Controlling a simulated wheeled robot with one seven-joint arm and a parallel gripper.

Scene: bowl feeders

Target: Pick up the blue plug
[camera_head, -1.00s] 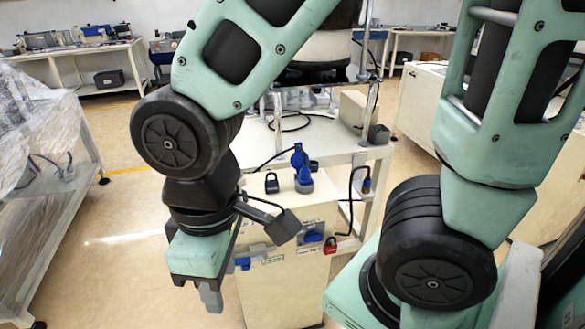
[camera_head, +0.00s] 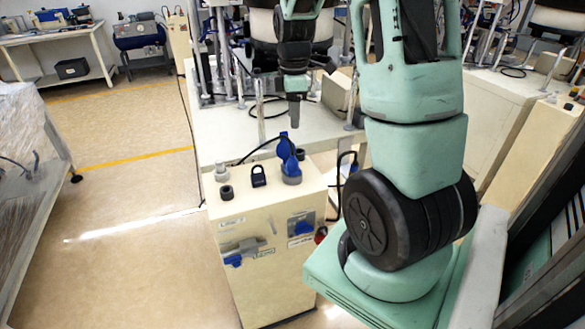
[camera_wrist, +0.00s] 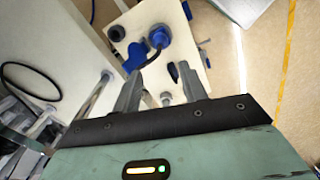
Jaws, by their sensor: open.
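A blue plug (camera_head: 291,172) stands on top of a cream cabinet, with an upright blue part (camera_head: 285,146) beside it. In the wrist view the blue plug (camera_wrist: 159,37) shows ahead of the fingertips, with a dark cable curving beside it. My gripper (camera_head: 293,110) points down, above and behind the plug in the head view. In the wrist view my gripper (camera_wrist: 158,76) is open, with nothing between its fingers. The plug is apart from the fingers.
The cream cabinet (camera_head: 265,215) also carries a black padlock (camera_head: 258,177) and a dark round fitting (camera_head: 227,192). Blue parts (camera_head: 302,228) sit on its front. A white bench (camera_head: 225,130) with posts stands behind. Open floor (camera_head: 130,215) lies left.

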